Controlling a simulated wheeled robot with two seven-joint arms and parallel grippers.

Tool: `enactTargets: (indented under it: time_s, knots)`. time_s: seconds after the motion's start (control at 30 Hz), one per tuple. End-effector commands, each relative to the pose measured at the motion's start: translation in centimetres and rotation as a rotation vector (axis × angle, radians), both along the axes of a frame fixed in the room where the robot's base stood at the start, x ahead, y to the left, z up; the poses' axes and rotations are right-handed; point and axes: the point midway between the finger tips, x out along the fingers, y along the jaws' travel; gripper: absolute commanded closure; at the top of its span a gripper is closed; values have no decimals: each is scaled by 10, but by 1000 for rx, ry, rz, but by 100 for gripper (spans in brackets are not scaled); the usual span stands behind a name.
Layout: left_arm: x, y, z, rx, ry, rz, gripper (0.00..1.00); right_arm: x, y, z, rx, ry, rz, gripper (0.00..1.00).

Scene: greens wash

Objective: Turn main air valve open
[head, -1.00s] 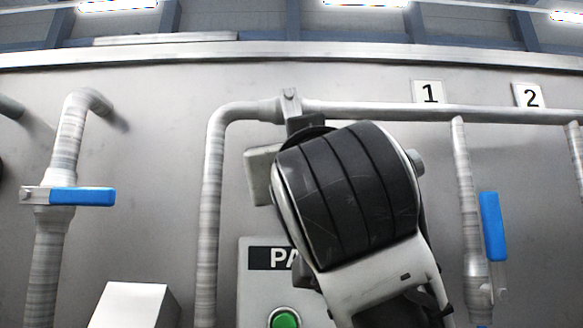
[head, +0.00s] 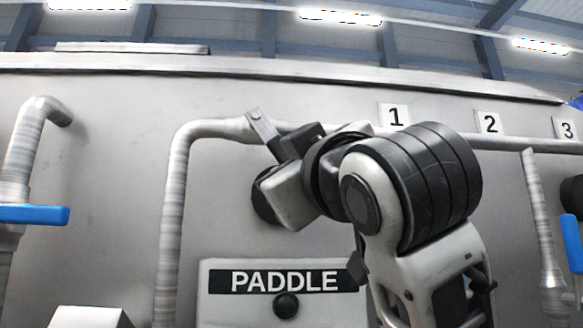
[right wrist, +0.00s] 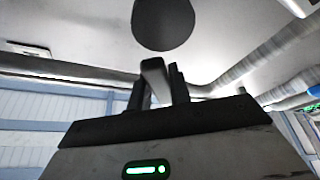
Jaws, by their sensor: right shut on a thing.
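A grey metal lever (head: 263,130) sits on the bend of the grey pipe (head: 205,130) in the head view, slanting down to the right. I take it to be the main air valve's handle. My right gripper (head: 287,148) is at its lower end, with the arm reaching in from the lower right. In the right wrist view the right gripper (right wrist: 160,88) is shut on the grey lever (right wrist: 153,72), which shows between its dark fingers. My gripper and wrist hide part of the pipe and valve body. My left gripper is not in view.
Blue valve handles (head: 34,214) (head: 571,243) stand at both sides. A dark round disc (head: 262,197) is on the wall behind the gripper. Number plates 1, 2 and 3 are above.

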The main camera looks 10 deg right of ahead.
Motion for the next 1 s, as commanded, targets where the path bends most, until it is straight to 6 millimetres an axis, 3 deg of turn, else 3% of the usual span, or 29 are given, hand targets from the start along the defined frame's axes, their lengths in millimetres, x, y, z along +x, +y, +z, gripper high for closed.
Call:
enactTargets:
  time_s: [0.23,0.27,0.3,0.33,0.73,1.0]
  knots:
    - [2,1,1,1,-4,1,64,0,-1,1,3,-3,-1,100]
    - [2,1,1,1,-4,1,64,0,-1,1,3,-3,-1,72]
    - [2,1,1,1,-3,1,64,0,-1,1,4,-3,-1,61]
    - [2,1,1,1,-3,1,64,0,-1,1,4,-3,-1,58]
    - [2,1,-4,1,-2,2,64,-9,-2,-4,4,-4,1,58]
    - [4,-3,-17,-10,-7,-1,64,-63,-14,-23,5,-10,3,58]
